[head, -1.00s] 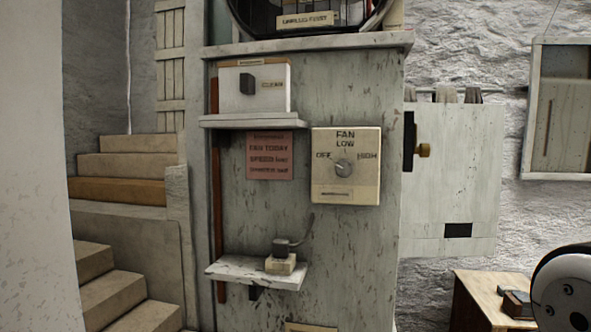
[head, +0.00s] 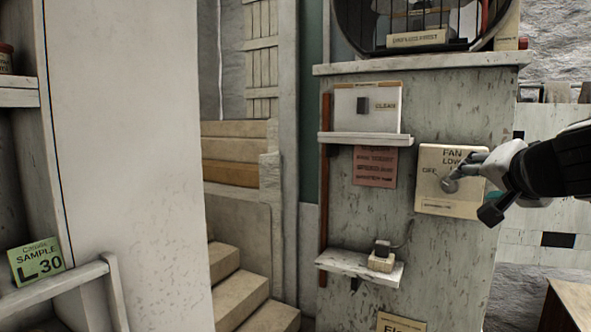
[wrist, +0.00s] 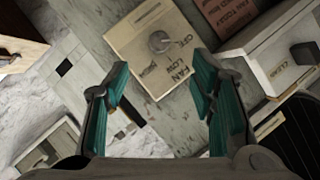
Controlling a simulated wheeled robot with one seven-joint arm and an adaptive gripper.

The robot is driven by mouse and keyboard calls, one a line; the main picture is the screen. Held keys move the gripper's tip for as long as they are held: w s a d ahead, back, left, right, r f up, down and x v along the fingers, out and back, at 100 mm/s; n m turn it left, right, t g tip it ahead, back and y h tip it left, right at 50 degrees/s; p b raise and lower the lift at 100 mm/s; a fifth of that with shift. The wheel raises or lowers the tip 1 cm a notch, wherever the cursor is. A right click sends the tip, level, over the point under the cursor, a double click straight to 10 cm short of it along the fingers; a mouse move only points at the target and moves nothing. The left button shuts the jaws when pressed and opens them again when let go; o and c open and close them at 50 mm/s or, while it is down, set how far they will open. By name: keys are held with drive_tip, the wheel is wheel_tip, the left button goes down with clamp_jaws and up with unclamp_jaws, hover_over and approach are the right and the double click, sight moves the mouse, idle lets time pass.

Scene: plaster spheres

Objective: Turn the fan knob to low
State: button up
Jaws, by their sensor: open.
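The cream fan control panel (head: 425,165) is mounted on the worn grey board. My gripper (head: 479,186) is in front of the panel's right part in the head view. In the wrist view my gripper (wrist: 158,75) has its teal-padded fingers spread, with nothing between them and the knob beyond their tips.
A shelf (head: 365,139) carries a white switch box (head: 380,112) left of the panel. A pink notice (head: 374,168) hangs below it. A lower shelf (head: 340,262) holds a small plug block (head: 381,262). A caged fan (head: 425,20) stands above.

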sight(451, 186)
drive_tip(key=b+x, duration=0.1)
drive_tip(key=x, duration=0.3)
drive_tip(key=b+x, duration=0.1)
drive_tip(key=x, duration=0.4)
drive_tip(key=b+x, duration=0.2)
drive_tip(key=x, duration=0.3)
drive_tip(key=shift+d+r, duration=0.25)
drive_tip(key=shift+d, duration=0.05)
drive_tip(key=c, duration=1.1)
